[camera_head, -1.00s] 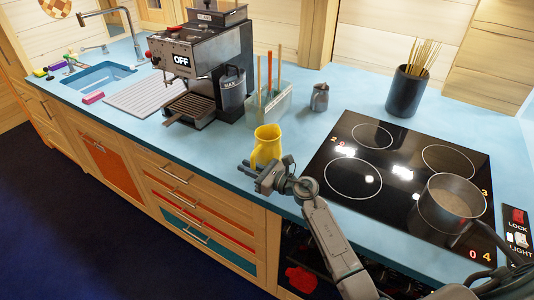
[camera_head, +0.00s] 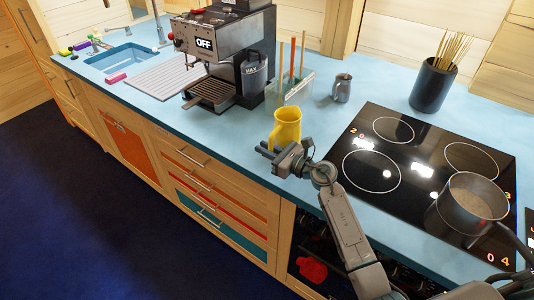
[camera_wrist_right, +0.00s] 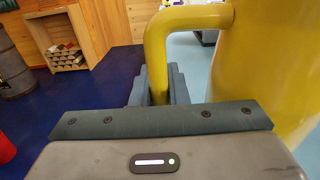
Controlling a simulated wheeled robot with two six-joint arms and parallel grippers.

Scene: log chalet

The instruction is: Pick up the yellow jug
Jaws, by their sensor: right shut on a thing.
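The yellow jug (camera_head: 286,126) stands upright on the blue worktop near its front edge, in the head view. My right gripper (camera_head: 272,151) is at the jug's near left side, where the handle is. In the right wrist view the yellow jug (camera_wrist_right: 262,75) fills the right side, and its handle (camera_wrist_right: 158,60) runs down between the fingers of my right gripper (camera_wrist_right: 158,88). The fingers are shut on the handle. Whether the jug's base touches the worktop is hard to tell, as my gripper hides part of it. My left gripper is not in view.
A black hob (camera_head: 420,180) with a saucepan (camera_head: 472,202) lies to the right. Behind the jug are a utensil holder (camera_head: 295,92) and a small metal pitcher (camera_head: 342,88). A coffee machine (camera_head: 222,50) stands behind left. The worktop (camera_head: 190,125) left of the jug is clear.

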